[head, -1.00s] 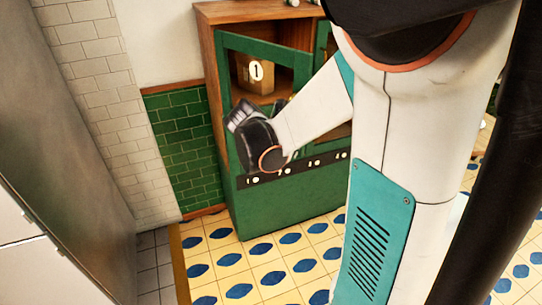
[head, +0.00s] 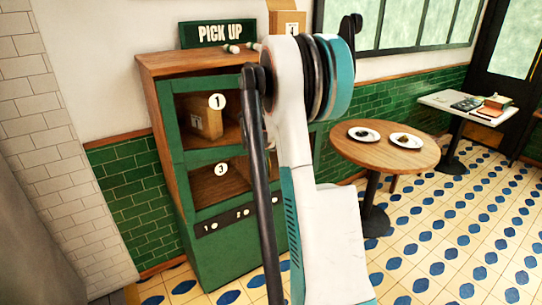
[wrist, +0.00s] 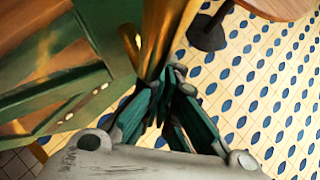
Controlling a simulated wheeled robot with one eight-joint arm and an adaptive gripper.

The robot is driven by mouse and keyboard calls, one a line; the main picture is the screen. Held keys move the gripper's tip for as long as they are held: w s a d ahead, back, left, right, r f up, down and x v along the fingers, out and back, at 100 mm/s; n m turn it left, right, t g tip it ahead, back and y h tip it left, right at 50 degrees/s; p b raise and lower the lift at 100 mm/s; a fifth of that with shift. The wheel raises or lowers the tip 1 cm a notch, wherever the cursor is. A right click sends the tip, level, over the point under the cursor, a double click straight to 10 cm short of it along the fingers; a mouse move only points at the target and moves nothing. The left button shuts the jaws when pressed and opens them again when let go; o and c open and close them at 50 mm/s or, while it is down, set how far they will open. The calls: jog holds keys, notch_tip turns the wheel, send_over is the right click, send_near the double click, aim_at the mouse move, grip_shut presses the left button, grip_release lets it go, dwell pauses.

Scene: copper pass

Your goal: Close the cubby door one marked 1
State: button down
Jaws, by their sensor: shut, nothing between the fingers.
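The green cabinet (head: 225,262) with a wooden top and side stands against the wall in the head view. Cubby door one, marked by a white disc 1 (head: 218,102), is at the upper left, with a cardboard box behind it. Its green frame looks roughly in line with the cabinet front, but I cannot tell if it is fully shut. My gripper (wrist: 172,72) is shut and empty in the wrist view, close to the green framework and a brass-coloured upright (wrist: 158,35). In the head view my arm hides the gripper and the cabinet's right part.
A disc marked 3 (head: 221,169) sits on the cubby below. A round wooden table (head: 385,152) with two plates stands right of the cabinet, with a white-topped table (head: 465,106) beyond. A PICK UP sign (head: 219,33) stands on top. Tiled floor is open at front right.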

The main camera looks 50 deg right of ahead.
jog(key=w+d, duration=0.5)
jog(key=w, duration=0.2)
jog(key=shift+w+p, duration=0.15)
jog(key=shift+p, duration=0.2)
jog(key=shift+a, duration=0.1)
